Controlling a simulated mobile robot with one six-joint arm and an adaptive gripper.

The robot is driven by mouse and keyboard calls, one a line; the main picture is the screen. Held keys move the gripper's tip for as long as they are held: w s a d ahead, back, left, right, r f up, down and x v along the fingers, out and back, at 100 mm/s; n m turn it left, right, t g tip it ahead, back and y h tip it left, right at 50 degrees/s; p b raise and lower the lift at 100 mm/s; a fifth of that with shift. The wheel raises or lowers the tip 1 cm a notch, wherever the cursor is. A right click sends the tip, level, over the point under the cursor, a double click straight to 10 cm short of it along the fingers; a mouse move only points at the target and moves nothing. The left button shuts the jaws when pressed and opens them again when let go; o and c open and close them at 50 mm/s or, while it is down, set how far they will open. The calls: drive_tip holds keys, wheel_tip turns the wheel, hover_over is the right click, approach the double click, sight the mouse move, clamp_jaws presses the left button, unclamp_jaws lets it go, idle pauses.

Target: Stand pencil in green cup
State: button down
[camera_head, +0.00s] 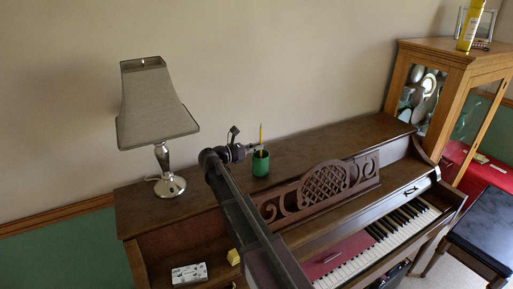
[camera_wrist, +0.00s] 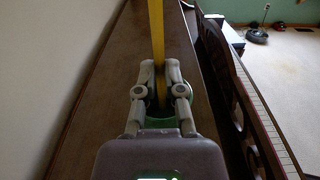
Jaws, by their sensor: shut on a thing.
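The green cup (camera_head: 260,163) stands on top of the piano, right of the lamp. The yellow pencil (camera_head: 261,136) is upright, with its lower end hidden at the cup's mouth. My gripper (camera_head: 254,147) is beside the pencil, just above the cup's rim. In the wrist view my gripper (camera_wrist: 160,92) is shut on the pencil (camera_wrist: 157,40), which rises up past the fingers. Part of the green cup (camera_wrist: 160,123) shows below and behind the fingers. How deep the pencil reaches into the cup is hidden.
The grey-shaded lamp (camera_head: 157,112) stands at the left on the piano top (camera_head: 330,140). The carved music stand (camera_head: 325,184) is in front of the cup. A small yellow block (camera_head: 233,257) and a white object (camera_head: 189,273) lie lower. The piano top to the right is clear.

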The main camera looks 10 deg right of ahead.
drive_tip(key=shift+f+b, duration=0.8)
drive_tip(key=shift+f, duration=0.2)
drive_tip(key=c, duration=0.7)
unclamp_jaws()
